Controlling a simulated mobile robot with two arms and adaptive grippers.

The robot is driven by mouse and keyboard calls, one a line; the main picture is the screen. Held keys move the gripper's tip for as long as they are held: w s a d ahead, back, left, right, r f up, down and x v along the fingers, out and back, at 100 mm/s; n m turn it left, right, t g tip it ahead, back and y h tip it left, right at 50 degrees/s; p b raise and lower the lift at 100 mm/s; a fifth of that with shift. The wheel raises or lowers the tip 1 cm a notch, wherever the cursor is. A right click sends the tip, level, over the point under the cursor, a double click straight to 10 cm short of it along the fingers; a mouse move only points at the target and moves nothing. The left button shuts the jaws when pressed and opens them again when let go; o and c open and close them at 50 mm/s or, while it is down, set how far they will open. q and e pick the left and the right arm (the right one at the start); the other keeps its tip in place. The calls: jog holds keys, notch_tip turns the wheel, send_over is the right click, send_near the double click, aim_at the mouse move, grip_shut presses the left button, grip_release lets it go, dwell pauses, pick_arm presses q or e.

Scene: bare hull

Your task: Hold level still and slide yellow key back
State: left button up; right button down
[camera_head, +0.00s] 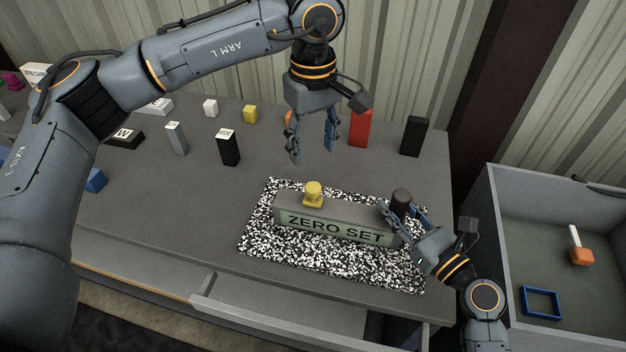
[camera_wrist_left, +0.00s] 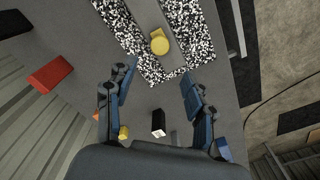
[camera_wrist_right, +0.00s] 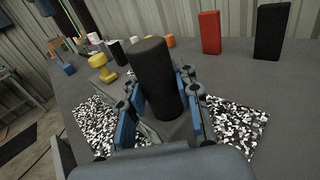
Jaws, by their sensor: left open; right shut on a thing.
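The level is a long grey-green bar (camera_head: 335,228) marked ZERO SET, lying on a black-and-white speckled mat (camera_head: 262,250). The yellow key (camera_head: 313,192) is a knobbed piece standing on the bar's top, toward its left end. It also shows in the left wrist view (camera_wrist_left: 159,42) and the right wrist view (camera_wrist_right: 101,66). A black cylinder post (camera_head: 401,200) stands at the bar's right end. My right gripper (camera_head: 404,222) is shut around this post, one finger on each side (camera_wrist_right: 160,110). My left gripper (camera_head: 313,150) is open and empty, above the table behind the key.
Behind stand a red block (camera_head: 361,128), a black block (camera_head: 415,136), a yellow cube (camera_head: 250,114) and several small labelled blocks. A grey bin (camera_head: 490,230) at the right holds an orange-and-white tool (camera_head: 580,250) and a blue frame (camera_head: 541,302). A drawer (camera_head: 280,318) juts out in front.

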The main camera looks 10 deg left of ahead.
aim_at(313, 186)
pick_arm(q)
notch_tip(313, 186, down, 10)
dwell(0.4)
grip_shut()
